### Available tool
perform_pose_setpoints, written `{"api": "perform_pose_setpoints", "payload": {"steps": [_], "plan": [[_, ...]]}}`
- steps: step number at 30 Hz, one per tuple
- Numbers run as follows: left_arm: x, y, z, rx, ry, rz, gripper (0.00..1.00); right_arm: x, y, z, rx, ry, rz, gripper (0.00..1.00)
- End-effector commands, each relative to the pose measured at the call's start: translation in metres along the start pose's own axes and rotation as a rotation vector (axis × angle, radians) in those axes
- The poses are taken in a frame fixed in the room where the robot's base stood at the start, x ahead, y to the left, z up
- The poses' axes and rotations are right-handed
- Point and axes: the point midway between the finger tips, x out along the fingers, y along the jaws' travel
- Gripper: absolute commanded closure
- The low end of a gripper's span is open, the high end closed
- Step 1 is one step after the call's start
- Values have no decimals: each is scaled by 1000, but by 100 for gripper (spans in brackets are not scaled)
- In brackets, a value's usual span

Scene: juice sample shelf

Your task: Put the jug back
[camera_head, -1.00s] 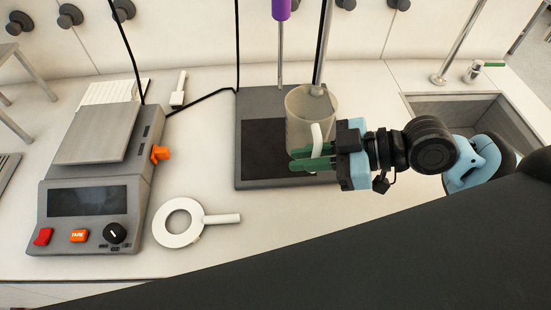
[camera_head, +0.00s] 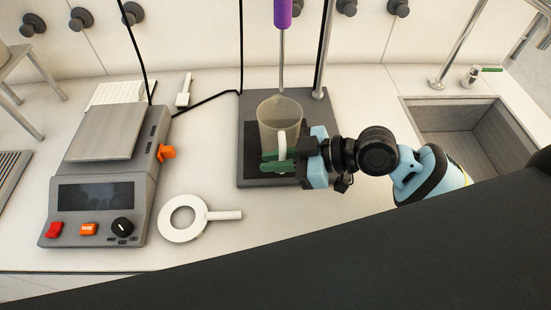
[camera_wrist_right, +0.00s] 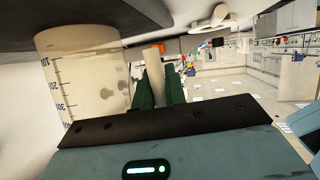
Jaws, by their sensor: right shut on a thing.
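The jug (camera_head: 281,116) is a translucent beige measuring jug with a white handle. It is upright over the dark plate of the stand base (camera_head: 260,97) in the head view; I cannot tell whether it touches the plate. My right gripper (camera_head: 278,161) has green fingers and is shut on the jug's handle, coming in from the right. In the right wrist view, the jug (camera_wrist_right: 85,75), with graduation marks, is at the left, and the green fingers (camera_wrist_right: 157,90) are around the pale handle (camera_wrist_right: 152,62). My left gripper is not in view.
A grey scale (camera_head: 103,200) with a display stands at the left. A white ring with a handle (camera_head: 182,218) lies between scale and stand. A purple-topped rod (camera_head: 283,14) and a metal post (camera_head: 326,45) rise behind the jug. A sink (camera_head: 470,130) is at the right.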

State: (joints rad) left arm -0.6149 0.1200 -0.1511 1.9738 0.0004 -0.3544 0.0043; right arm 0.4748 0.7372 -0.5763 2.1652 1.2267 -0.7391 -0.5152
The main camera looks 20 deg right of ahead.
Motion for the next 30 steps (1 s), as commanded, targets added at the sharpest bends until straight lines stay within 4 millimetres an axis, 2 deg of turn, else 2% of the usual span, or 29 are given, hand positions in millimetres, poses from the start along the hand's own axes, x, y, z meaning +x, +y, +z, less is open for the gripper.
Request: {"api": "perform_pose_setpoints", "payload": {"steps": [12, 13, 17, 30], "plan": [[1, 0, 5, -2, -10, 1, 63, 2, 0, 5, 1, 0, -1, 100], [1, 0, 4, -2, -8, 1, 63, 2, 0, 4, 1, 0, -1, 83], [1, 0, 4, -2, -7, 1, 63, 1, 0, 4, 0, 0, 0, 66], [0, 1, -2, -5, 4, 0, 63, 0, 0, -1, -2, 2, 1, 65]]}}
